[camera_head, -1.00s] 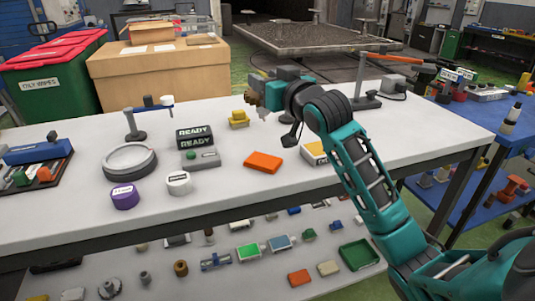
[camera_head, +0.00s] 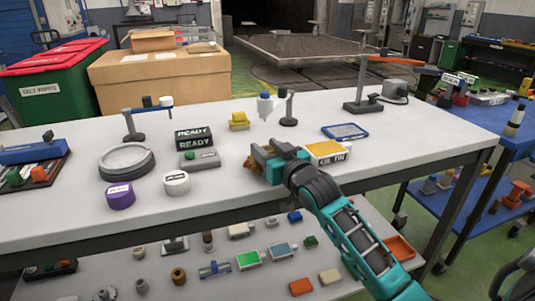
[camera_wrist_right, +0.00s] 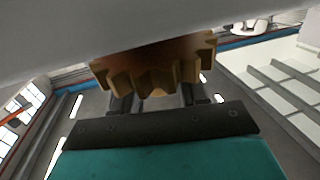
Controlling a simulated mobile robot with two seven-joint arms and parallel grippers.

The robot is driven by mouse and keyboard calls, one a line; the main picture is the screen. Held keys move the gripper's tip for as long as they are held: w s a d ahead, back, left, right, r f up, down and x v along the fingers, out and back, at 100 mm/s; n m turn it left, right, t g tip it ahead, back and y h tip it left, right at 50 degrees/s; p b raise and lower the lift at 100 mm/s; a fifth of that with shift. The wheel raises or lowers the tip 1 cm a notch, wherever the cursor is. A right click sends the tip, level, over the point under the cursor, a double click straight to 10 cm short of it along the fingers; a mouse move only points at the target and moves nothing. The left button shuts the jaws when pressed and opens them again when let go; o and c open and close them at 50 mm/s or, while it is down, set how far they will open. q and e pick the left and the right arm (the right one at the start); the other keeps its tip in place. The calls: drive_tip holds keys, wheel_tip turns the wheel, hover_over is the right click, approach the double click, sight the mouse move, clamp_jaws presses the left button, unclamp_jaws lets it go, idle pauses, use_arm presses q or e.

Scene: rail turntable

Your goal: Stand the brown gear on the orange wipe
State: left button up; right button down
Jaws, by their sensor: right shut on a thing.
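The brown gear (camera_wrist_right: 155,65) is held in my right gripper (camera_head: 258,163); in the right wrist view its toothed rim shows beyond the dark finger bar. In the head view only a small brown edge of the gear (camera_head: 249,165) shows at the left of the gripper, low over the white table. I cannot tell whether the gear touches anything beneath it. The orange wipe is not clearly visible now; the gripper covers the spot where it lay. My left gripper is out of view.
The white table (camera_head: 70,210) also bears a READY sign (camera_head: 195,138), a white round tub (camera_head: 176,183), a purple tub (camera_head: 120,196), a round dish (camera_head: 126,160) and a yellow-white box (camera_head: 326,152) close right of the gripper. The table's front edge is near the gripper.

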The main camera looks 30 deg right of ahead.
idle(0.3)
drive_tip(key=shift+f, duration=0.15)
drive_tip(key=c, duration=0.6)
unclamp_jaws()
drive_tip(key=shift+f, duration=0.1)
